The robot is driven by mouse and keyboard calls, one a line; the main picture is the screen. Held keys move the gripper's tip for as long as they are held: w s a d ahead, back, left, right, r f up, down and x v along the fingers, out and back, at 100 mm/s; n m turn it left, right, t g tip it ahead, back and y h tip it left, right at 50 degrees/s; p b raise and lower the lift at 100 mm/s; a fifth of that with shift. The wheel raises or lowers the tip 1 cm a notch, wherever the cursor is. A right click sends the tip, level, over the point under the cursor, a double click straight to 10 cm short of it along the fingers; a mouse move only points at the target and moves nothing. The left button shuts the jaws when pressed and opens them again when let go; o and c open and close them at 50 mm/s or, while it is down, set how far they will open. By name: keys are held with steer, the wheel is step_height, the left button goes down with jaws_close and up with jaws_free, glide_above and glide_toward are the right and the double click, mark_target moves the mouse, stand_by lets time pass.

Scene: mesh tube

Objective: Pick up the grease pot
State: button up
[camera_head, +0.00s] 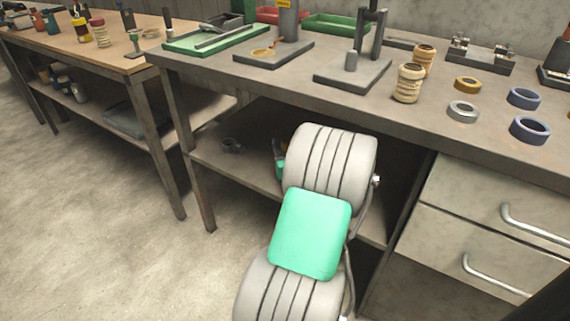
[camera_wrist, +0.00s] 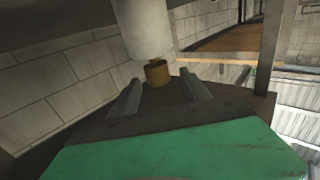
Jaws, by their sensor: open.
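Two beige ribbed jars stand on the near workbench, a front jar (camera_head: 408,83) and a back jar (camera_head: 424,60). No label shows, so I cannot tell whether either is the grease pot. In the wrist view my gripper (camera_wrist: 161,78) shows as two dark grey fingers set apart, with nothing held between them. Beyond the fingers are a brownish-yellow round piece (camera_wrist: 157,73) and a pale cylinder (camera_wrist: 143,28), which I cannot identify. In the head view my arm hangs in front of the bench and my gripper is not clearly visible.
The workbench (camera_head: 310,90) also bears a green tray (camera_head: 215,40), a dark stand (camera_head: 353,72), a yellow ring (camera_head: 467,84), a grey ring (camera_head: 463,111) and blue rings (camera_head: 529,130). Drawers (camera_head: 490,195) are below right. A wooden bench (camera_head: 110,45) with several bottles stands left.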

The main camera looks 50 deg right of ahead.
mark_target(286, 138)
steer(key=x, duration=0.4)
steer(key=shift+w+d+f, duration=0.1)
steer(key=shift+w+d, duration=0.05)
steer(key=shift+c, duration=0.2)
jaws_close()
stand_by(0.9)
